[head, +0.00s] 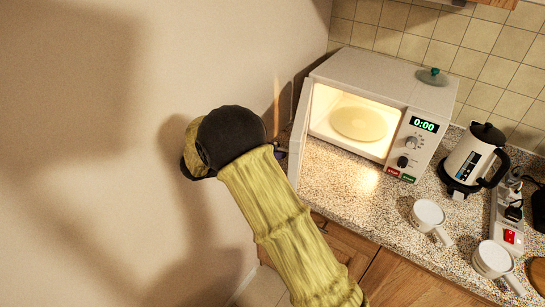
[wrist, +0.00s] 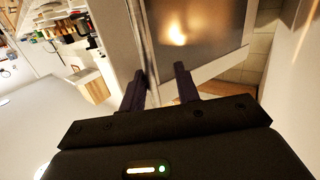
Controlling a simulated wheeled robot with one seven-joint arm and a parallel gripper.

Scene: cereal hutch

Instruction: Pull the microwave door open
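The white microwave (head: 372,100) stands on the counter with its door swung wide open and its lit cavity and round turntable (head: 358,124) in view. The door (head: 300,130) shows nearly edge-on at the microwave's left in the head view. In the wrist view the door (wrist: 205,35) shows its dark glass and pale frame. My gripper (wrist: 160,75) is open, its two dark fingers apart, with a corner of the door frame showing between and beyond them. I cannot tell whether a finger touches the door. In the head view my wrist mostly hides the fingers.
A wall is close on the left of my arm. A kettle (head: 470,158), two white mugs (head: 428,214) (head: 494,259) and a power strip (head: 508,215) stand on the counter to the right. A small green-knobbed lid (head: 433,77) lies on the microwave.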

